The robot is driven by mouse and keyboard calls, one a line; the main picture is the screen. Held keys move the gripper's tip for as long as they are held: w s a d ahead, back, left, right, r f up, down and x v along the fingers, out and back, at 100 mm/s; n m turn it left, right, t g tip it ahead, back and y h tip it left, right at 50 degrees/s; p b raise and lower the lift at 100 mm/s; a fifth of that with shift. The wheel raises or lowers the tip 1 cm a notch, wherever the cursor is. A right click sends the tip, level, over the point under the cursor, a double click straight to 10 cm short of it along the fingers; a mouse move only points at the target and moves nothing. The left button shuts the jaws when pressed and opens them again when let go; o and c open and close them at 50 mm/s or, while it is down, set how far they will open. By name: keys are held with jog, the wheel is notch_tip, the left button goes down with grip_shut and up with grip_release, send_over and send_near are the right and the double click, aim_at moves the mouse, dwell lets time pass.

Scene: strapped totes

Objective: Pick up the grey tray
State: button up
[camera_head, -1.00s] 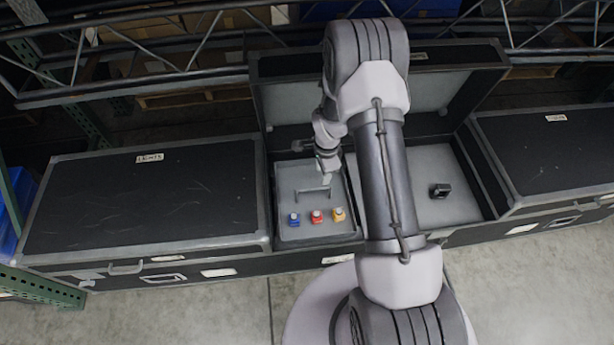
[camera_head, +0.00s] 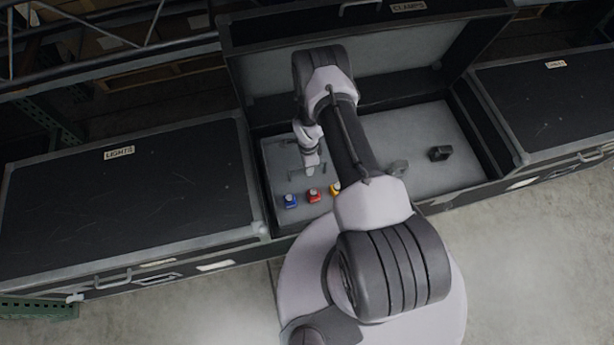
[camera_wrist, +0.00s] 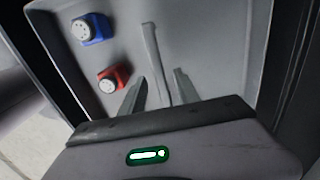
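The grey tray (camera_head: 275,160) lies in the left part of an open black case, with its raised handle (camera_head: 293,179) near its middle. In the wrist view the tray (camera_wrist: 215,45) fills most of the picture, and its handle (camera_wrist: 154,60) runs between my fingers. My gripper (camera_wrist: 160,88) is open, with one finger on each side of the handle and gaps showing. In the head view my gripper (camera_head: 311,172) is low over the tray and partly hides the handle. Blue (camera_head: 290,201), red (camera_head: 313,195) and yellow (camera_head: 335,188) pieces stand along the tray's front.
The case's right part holds a black item (camera_head: 440,153) and a grey item (camera_head: 398,168) beside my arm. Its lid (camera_head: 400,60) stands open behind. Closed cases stand at left (camera_head: 120,200) and right (camera_head: 555,105). The case walls close in around the tray.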

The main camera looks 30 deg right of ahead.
notch_tip(320, 180, down, 4)
jog(key=shift+w+a+f+b, duration=0.1)
jog(key=shift+f+b, duration=0.15)
jog(key=shift+b, duration=0.75)
jog(key=shift+r, duration=0.2)
jog(key=shift+c, duration=0.5)
grip_shut()
